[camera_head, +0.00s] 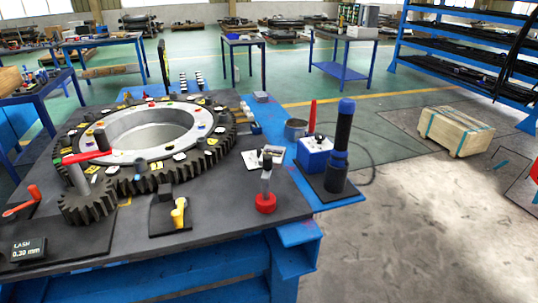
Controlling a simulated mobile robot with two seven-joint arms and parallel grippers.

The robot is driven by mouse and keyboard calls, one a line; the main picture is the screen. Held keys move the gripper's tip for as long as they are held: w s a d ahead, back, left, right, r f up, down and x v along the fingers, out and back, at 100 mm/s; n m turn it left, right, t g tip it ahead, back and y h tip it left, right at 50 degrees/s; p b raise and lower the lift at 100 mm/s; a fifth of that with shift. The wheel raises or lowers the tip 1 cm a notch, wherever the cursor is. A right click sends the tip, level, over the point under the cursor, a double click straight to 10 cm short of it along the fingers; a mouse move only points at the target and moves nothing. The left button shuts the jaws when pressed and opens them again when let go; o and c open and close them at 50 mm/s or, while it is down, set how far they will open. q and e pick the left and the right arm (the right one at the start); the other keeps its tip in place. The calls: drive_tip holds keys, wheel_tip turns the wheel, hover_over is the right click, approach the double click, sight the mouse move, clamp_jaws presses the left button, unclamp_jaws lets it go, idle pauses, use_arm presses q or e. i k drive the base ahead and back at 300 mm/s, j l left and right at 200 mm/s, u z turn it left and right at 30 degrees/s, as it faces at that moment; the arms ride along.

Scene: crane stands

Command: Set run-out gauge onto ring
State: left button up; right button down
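A large dark toothed ring (213,155) lies flat on the dark tabletop at the left in the head view. Its pale inner face (120,154) surrounds a round opening, and small coloured tags are spread over it. A small upright device with a round red base, which looks like the run-out gauge (266,186), stands apart from the ring, to its right near the table's front right. It has a grey post and a dark top part. A white card (254,160) lies behind it. Neither of my grippers shows in this view.
A pinion with a red crank (87,205) stands at the ring's front left. A lash display (30,249) sits at the front left corner. A yellow-handled piece (179,212) stands on a dark pad. A blue box (314,156) and a black cylinder (340,145) stand at the right.

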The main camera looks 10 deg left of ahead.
sight(271, 157)
drive_tip(key=i+l+u, duration=0.2)
drive_tip(key=l+u, duration=0.25)
drive_tip(key=i+l+u, duration=0.15)
drive_tip(key=u, duration=0.3)
drive_tip(key=l+u, duration=0.45)
drive_tip(key=i+l, duration=0.05)
drive_tip(key=l, duration=0.05)
